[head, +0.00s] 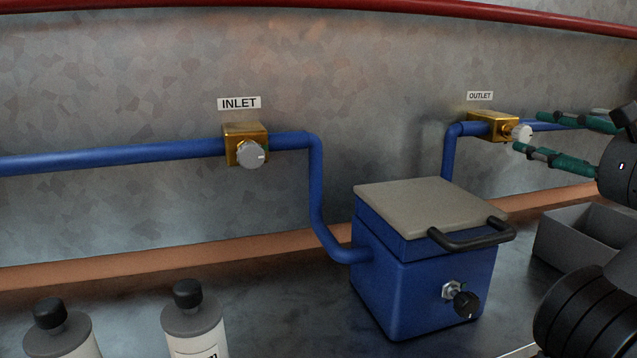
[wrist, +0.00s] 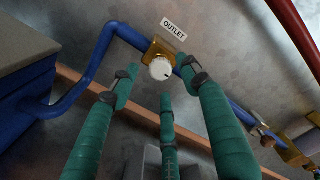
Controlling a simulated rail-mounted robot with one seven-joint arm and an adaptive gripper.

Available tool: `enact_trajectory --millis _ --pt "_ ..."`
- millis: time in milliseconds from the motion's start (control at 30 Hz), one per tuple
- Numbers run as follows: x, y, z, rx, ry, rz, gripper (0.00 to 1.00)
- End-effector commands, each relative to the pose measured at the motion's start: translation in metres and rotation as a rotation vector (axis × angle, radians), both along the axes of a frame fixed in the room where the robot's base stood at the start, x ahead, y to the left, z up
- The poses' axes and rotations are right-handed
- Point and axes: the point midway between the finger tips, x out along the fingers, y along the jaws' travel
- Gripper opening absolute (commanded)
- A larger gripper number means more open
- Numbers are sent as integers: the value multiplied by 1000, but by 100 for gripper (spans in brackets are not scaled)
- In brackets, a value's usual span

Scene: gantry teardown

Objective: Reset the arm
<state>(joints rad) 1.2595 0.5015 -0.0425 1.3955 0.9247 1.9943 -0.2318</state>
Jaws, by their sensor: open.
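My gripper (head: 530,131) has green fingers and is open at the right of the head view. Its fingertips are near the white knob (head: 522,133) of the brass outlet valve (head: 488,126). In the wrist view my gripper (wrist: 157,82) has its fingers spread. The white knob (wrist: 160,69) shows between the fingertips, with nothing clamped. I cannot tell whether a finger touches it. The inlet valve (head: 235,133) has a grey knob (head: 250,154) and is on the blue pipe at the left.
A blue box (head: 415,285) with a grey lid (head: 430,205), black handle (head: 470,236) and front knob (head: 466,304) stands below the valves. A grey bin (head: 563,245) is right of it. Two bottles (head: 62,332) (head: 193,318) stand front left. A red pipe (head: 300,10) crosses the top.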

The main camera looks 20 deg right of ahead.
Motion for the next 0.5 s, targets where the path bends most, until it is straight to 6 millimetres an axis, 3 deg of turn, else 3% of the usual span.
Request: enact_trajectory --millis 200,500 --pt "33 -4 0 0 0 2 46" --pt "44 -6 1 12 -2 -1 46"
